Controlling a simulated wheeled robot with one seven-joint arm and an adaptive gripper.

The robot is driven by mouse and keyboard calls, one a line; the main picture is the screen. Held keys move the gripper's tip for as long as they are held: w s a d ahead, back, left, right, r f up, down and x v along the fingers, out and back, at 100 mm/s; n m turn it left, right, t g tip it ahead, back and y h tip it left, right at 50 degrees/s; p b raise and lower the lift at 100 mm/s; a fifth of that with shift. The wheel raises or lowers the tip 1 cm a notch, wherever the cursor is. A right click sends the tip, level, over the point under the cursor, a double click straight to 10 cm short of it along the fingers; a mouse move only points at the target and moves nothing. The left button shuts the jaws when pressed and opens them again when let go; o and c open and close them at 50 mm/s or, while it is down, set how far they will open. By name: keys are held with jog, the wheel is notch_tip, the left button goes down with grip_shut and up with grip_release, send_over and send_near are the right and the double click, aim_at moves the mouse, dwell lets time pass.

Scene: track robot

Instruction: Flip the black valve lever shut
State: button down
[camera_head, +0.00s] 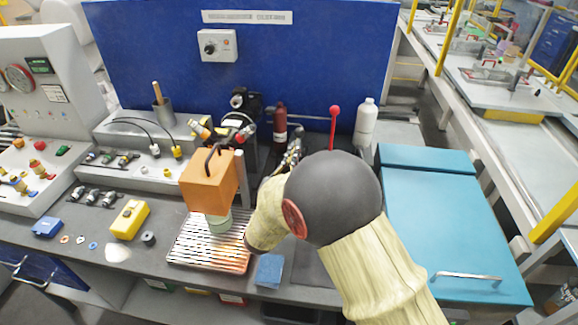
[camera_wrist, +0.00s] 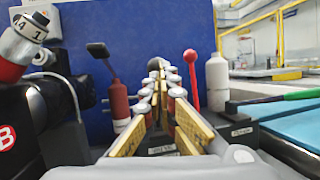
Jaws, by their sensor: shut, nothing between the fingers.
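In the wrist view, a black paddle-shaped lever (camera_wrist: 97,50) on a thin stem stands up and tilts to the left, left of my fingers and apart from them. Its stem overlaps a dark red cylinder (camera_wrist: 120,105), so I cannot tell where its foot joins. My gripper (camera_wrist: 159,68) is shut and empty, its gold-padded fingers pointing forward to the right of the lever. In the head view my gripper (camera_head: 296,148) is partly hidden behind my arm, near the back of the bench. I cannot pick out the lever clearly there.
A red-knobbed lever (camera_head: 334,125) and a white bottle (camera_head: 366,120) stand right of my gripper. A blue panel (camera_head: 330,50) closes the back.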

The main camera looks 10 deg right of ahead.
jog(key=shift+w+d+r, duration=0.2)
jog(key=shift+w+d, duration=0.1)
jog(key=shift+w, duration=0.15)
jog(key=shift+r, duration=0.1)
